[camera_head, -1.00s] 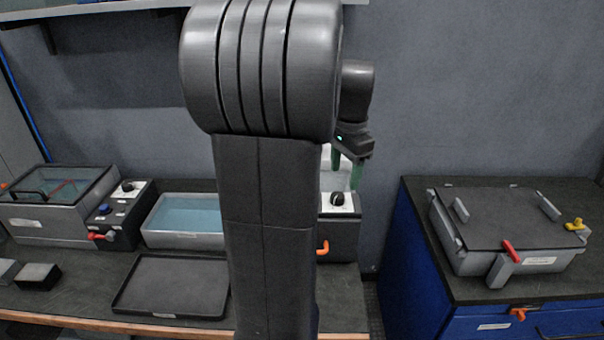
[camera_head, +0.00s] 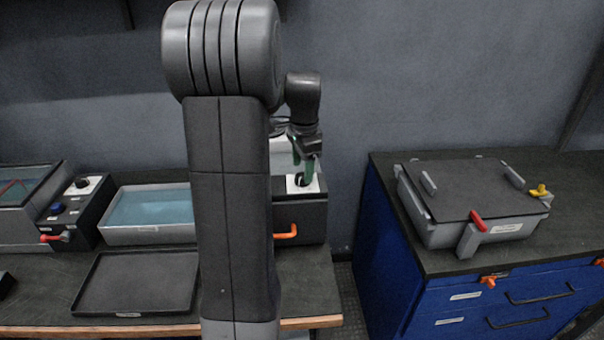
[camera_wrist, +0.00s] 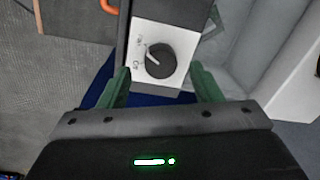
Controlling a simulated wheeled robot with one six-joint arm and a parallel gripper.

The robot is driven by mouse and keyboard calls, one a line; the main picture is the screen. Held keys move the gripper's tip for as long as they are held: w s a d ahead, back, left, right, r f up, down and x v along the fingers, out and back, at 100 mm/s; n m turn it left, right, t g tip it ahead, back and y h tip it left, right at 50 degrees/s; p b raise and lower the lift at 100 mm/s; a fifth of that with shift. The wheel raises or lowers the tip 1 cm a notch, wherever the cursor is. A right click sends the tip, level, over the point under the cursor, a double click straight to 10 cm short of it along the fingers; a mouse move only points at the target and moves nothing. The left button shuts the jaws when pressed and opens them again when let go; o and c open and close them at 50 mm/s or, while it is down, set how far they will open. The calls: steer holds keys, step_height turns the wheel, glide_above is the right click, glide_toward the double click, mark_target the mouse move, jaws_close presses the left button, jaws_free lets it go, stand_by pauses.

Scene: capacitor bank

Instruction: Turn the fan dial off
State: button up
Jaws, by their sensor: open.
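A black round dial (camera_wrist: 160,61) with a white pointer line sits on a white plate (camera_wrist: 176,35) with small printed marks at its side. The pointer points toward the marks, which are too small to read surely. In the head view the dial (camera_head: 300,181) is on top of a dark box (camera_head: 313,212) and partly hidden by my gripper. My gripper (camera_wrist: 163,80) is open. Its green fingers stand on either side of the dial in the wrist view, with gaps and no visible contact. In the head view my gripper (camera_head: 304,172) is right over the plate.
An orange handle (camera_head: 286,232) sticks out of the dark box. Another dial (camera_head: 82,182) is on a control box at left, beside a blue-filled tray (camera_head: 150,208). A black tray (camera_head: 138,284) lies in front. A blue cabinet (camera_head: 390,245) stands right, past a gap.

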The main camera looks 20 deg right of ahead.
mark_target(302, 179)
steer(key=shift+w+f, duration=0.1)
steer(key=shift+f, duration=1.25)
steer(key=c, duration=1)
steer(key=shift+r+n, duration=0.1)
steer(key=shift+n, duration=0.3)
steer(key=shift+n+p, duration=0.7)
steer(key=shift+n, duration=0.2)
steer(key=n+p, duration=0.1)
steer(key=n, duration=0.2)
steer(key=shift+n, duration=0.3)
steer(key=n+p, duration=0.1)
steer(key=n, duration=0.4)
steer(key=shift+d+n+y+p, duration=0.1)
steer(key=shift+n+y+p, duration=0.2)
steer(key=shift+p, duration=0.05)
